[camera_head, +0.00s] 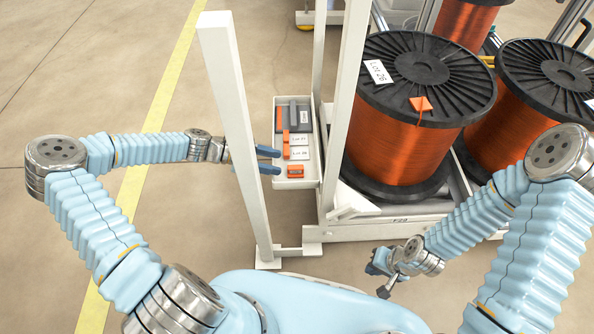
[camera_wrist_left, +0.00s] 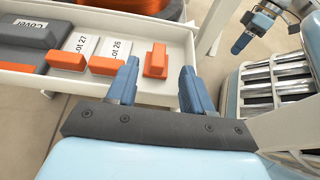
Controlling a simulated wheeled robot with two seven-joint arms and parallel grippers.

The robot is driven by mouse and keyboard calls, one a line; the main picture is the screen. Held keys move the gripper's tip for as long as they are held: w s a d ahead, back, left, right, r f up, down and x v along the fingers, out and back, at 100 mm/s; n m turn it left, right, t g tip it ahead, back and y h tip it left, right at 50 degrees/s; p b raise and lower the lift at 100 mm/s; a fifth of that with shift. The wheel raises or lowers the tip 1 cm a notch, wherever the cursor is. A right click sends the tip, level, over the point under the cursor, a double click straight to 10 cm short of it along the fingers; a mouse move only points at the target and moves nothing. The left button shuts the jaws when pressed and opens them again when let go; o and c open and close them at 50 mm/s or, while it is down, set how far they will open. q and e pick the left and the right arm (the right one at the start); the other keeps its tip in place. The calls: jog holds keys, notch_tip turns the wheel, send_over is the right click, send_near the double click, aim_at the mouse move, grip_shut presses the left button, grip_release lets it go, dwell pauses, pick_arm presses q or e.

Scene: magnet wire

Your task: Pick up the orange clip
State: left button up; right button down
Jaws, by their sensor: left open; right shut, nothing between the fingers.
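A loose orange clip (camera_head: 295,171) lies at the near end of the white tray (camera_head: 310,184). In the left wrist view this clip (camera_wrist_left: 156,62) shows just beyond the gap between my left fingers, closer to the left fingertip. My left gripper (camera_head: 277,161) is open and empty, its blue fingers reaching over the tray's left edge. In the left wrist view the fingers (camera_wrist_left: 158,72) overlap the tray's rim. Another orange clip (camera_head: 421,104) sits on the rim of the front spool. My right gripper (camera_head: 380,266) is shut and empty, low near the floor at the right.
Orange pieces with "Lot 27" and "Lot 26" labels (camera_wrist_left: 117,49) and a grey "Cover" piece (camera_wrist_left: 30,33) lie in the tray. A white frame post (camera_head: 236,120) stands close to my left wrist. Large copper-wire spools (camera_head: 408,140) stand right of the tray.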

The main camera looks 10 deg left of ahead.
aim_at(292, 167)
pick_arm(q)
jog(key=shift+f+b+x, duration=0.15)
jog(key=shift+b+x, duration=0.05)
jog(key=shift+x, duration=1.35)
jog(key=shift+f+b+x, duration=0.15)
jog(key=shift+b+x, duration=0.05)
jog(key=shift+x, duration=1.3)
jog(key=shift+a, duration=0.1)
jog(key=shift+c, duration=0.3)
